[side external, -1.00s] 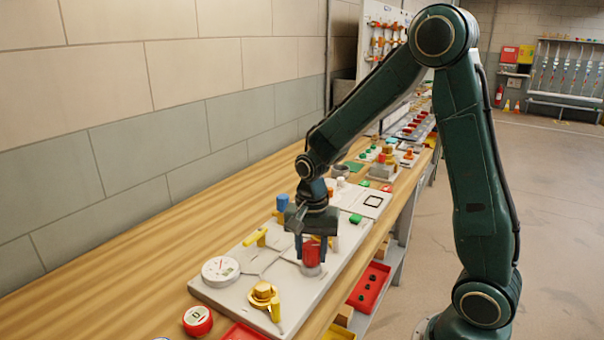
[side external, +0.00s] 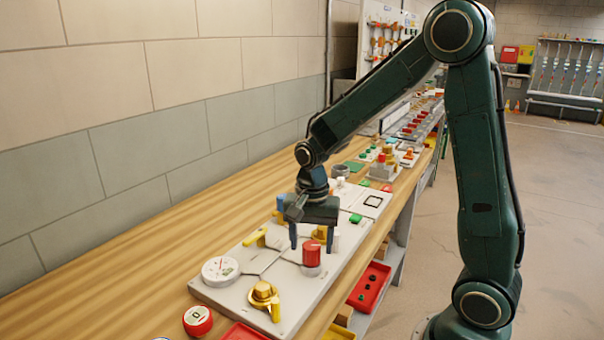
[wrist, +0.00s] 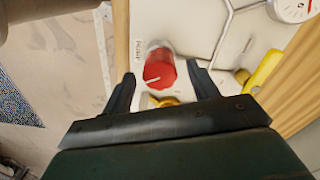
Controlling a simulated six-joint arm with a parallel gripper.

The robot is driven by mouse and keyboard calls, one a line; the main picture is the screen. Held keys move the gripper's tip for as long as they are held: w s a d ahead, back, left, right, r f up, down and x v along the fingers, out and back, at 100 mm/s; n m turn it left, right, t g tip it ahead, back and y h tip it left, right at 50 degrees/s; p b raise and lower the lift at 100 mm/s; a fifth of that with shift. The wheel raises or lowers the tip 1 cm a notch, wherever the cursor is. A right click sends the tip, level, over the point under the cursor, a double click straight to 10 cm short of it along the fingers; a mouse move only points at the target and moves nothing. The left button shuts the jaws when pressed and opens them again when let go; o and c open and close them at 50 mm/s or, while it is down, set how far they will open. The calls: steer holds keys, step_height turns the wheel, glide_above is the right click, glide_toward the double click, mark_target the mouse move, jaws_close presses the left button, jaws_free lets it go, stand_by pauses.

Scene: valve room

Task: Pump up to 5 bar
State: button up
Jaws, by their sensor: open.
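A red cylindrical knob (side external: 312,253) stands on a pale base on the white panel (side external: 232,298). In the wrist view the red knob (wrist: 159,69) has a white line on top and lettering beside it that seems to read "PUMP". My gripper (side external: 311,244) is open and empty above the panel; its fingers also show in the wrist view (wrist: 163,80). The knob lies between and slightly beyond the fingertips there; I see no contact. A white round gauge (side external: 220,270) sits at the panel's left; its reading is too small to tell. It shows partly in the wrist view (wrist: 292,8).
A brass fitting with a yellow handle (side external: 264,296) is at the panel's near end. Another yellow lever (side external: 256,238) sits farther back. A red-rimmed round device (side external: 198,321) lies on the wooden bench. A red tray (side external: 369,287) is below the bench edge.

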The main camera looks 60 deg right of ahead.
mark_target(311, 245)
step_height(311, 245, up, 11)
steer(key=shift+r, duration=0.2)
stand_by(0.3)
steer(key=s+a+r+n+t, duration=0.1)
steer(key=s+a+n+t, duration=0.1)
steer(key=s+n, duration=0.5)
steer(key=s+a+r+n+t, duration=0.2)
steer(key=s+a+n+t, duration=0.1)
steer(key=s+n, duration=0.3)
steer(key=s, duration=0.2)
steer(key=shift+s+a+r+n+t, duration=0.25)
steer(key=shift+s+n+t, duration=0.05)
steer(key=shift+n, duration=0.1)
